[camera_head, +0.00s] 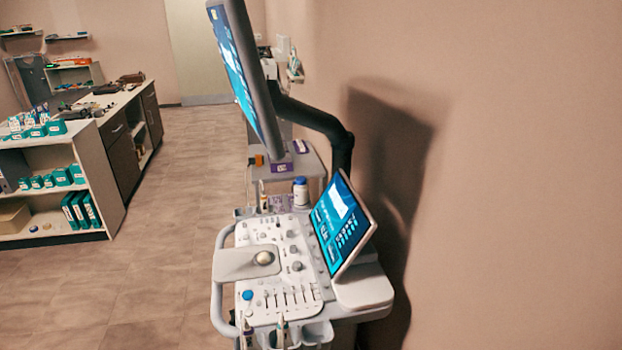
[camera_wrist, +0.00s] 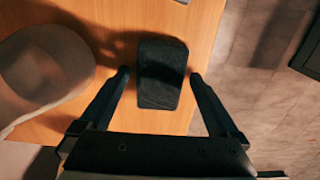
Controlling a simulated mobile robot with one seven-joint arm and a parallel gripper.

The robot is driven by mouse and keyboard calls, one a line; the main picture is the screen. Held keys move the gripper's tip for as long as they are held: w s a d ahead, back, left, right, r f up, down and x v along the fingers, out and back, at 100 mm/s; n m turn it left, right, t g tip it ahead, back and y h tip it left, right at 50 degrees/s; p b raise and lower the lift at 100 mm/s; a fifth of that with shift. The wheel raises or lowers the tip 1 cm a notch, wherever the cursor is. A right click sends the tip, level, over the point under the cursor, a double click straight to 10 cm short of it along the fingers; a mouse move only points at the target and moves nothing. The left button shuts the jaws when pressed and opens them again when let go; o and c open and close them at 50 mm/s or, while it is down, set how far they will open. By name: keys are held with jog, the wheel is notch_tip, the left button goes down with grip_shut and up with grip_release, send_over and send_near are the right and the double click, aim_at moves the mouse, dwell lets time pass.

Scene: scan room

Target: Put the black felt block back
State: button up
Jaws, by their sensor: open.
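In the wrist view the black felt block (camera_wrist: 161,72) lies on an orange-brown wooden surface (camera_wrist: 110,20). My gripper (camera_wrist: 159,75) is open, with one dark finger on each side of the block's near part. A gap shows between each fingertip and the block. I cannot tell how far above the surface the fingertips are. In the head view I see neither the block nor my gripper.
In the wrist view a beige rounded object (camera_wrist: 40,75) is left of the block, and tiled floor (camera_wrist: 265,60) shows beyond the right edge. The head view shows an ultrasound machine (camera_head: 255,262), a shelf unit (camera_head: 60,195) and open floor (camera_head: 165,230).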

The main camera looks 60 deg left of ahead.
notch_tip(320, 180, up, 12)
jog(key=shift+p, duration=0.4)
jog(key=shift+a, duration=0.1)
dwell(0.6)
